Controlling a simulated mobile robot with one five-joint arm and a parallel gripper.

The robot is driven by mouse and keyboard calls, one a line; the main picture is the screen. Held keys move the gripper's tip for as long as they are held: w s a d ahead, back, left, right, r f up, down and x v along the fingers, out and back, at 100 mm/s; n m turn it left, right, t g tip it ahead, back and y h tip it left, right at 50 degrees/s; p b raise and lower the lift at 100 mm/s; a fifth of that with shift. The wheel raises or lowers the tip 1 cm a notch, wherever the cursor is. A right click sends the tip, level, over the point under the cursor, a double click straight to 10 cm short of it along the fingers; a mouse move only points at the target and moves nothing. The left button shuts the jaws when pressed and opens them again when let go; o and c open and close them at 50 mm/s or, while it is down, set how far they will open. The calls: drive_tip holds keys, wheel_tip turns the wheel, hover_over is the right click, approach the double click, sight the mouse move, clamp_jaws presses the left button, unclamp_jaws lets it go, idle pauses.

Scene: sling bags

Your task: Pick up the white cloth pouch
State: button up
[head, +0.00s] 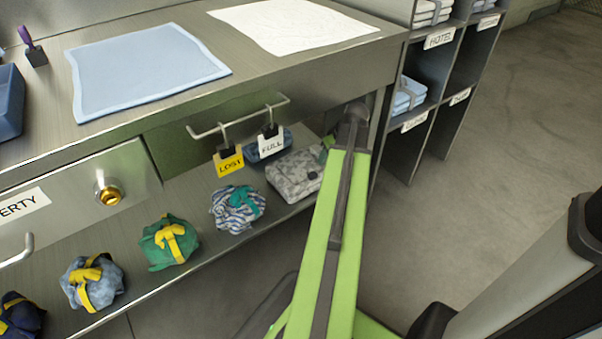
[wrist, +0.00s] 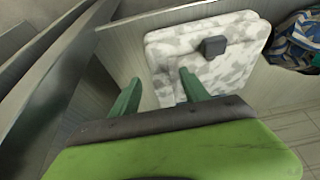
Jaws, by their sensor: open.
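The white cloth pouch (head: 295,176), mottled with grey, lies flat on the lower shelf under the counter, at the right end of a row of bundles. In the wrist view the pouch (wrist: 220,62) fills the upper middle and has a dark square piece on top. My gripper (wrist: 161,82) is open and empty. Its right green finger overlaps the pouch's near left part in the picture; its left finger is over bare shelf. I cannot tell whether it touches. In the head view my arm hides most of my gripper.
A striped blue bundle (head: 237,208) lies just left of the pouch, and a green one (head: 168,243) farther left. Hanging tags, a yellow one (head: 229,160) and a white one (head: 270,142), and the counter (head: 310,72) are above.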

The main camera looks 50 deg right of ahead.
sight(320, 151)
drive_tip(key=w, duration=0.1)
drive_tip(key=w+d, duration=0.1)
drive_tip(key=w, duration=0.2)
drive_tip(key=shift+w+d, duration=0.35)
drive_tip(key=shift+w, duration=0.05)
drive_tip(key=shift+f+b, duration=0.75)
drive_tip(key=shift+r, duration=0.2)
drive_tip(key=shift+a, duration=0.1)
clamp_jaws()
